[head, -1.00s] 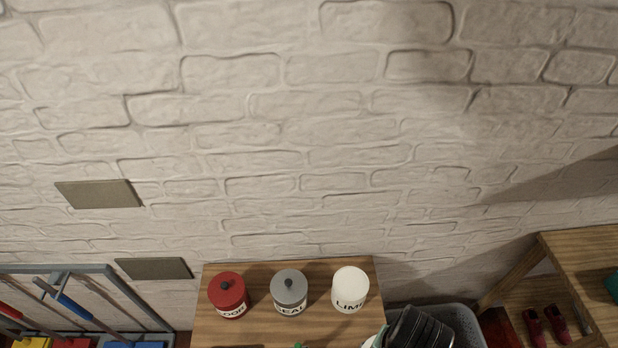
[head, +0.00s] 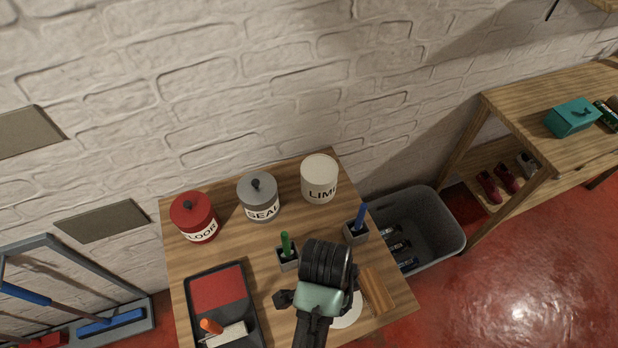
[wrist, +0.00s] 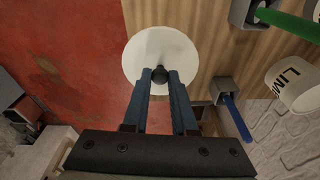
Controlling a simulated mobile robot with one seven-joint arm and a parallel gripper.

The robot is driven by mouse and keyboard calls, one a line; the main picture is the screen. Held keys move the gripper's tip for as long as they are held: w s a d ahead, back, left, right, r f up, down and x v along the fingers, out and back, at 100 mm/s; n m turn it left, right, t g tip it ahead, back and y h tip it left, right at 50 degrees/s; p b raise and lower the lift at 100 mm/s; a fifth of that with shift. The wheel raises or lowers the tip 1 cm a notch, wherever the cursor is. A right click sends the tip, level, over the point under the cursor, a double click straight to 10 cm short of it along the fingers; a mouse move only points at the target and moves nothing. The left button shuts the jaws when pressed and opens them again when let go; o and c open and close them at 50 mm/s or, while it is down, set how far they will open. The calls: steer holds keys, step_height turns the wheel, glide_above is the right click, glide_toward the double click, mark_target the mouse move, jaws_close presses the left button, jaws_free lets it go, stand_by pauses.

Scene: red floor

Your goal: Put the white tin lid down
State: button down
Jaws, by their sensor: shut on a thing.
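The white tin lid (wrist: 172,48) is a round white disc with a dark knob. My gripper (wrist: 162,76) is shut on that knob in the wrist view. In the head view part of the lid (head: 347,312) shows beside my arm, near the table's front right; the arm hides the rest and the fingertips. I cannot tell whether the lid touches the table (head: 290,325). The white tin (head: 319,180), labelled LIME, stands upright at the table's back right with no knob on top. It also shows in the wrist view (wrist: 292,82).
A red tin (head: 194,217) and a grey tin (head: 258,198) stand left of the white one. Small holders carry a green (head: 286,244) and a blue handle (head: 360,215). A wooden block (head: 377,292) lies right of the lid. A black tray (head: 222,300) fills the left. A grey bin (head: 440,235) stands right.

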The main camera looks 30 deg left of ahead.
steer(key=s+a+f+m+g, duration=0.1)
steer(key=s+a+f+m, duration=0.1)
steer(key=s+a+m, duration=0.35)
steer(key=shift+m+h, duration=0.3)
steer(key=shift+m, duration=0.65)
steer(key=f, duration=0.3)
steer(key=d+f, duration=0.1)
steer(key=f, duration=0.2)
steer(key=w+f, duration=0.1)
steer(key=f, duration=0.3)
steer(key=shift+d+f, duration=0.1)
steer(key=shift+d, duration=0.25)
steer(key=shift+f, duration=0.2)
steer(key=c, duration=0.7)
jaws_free()
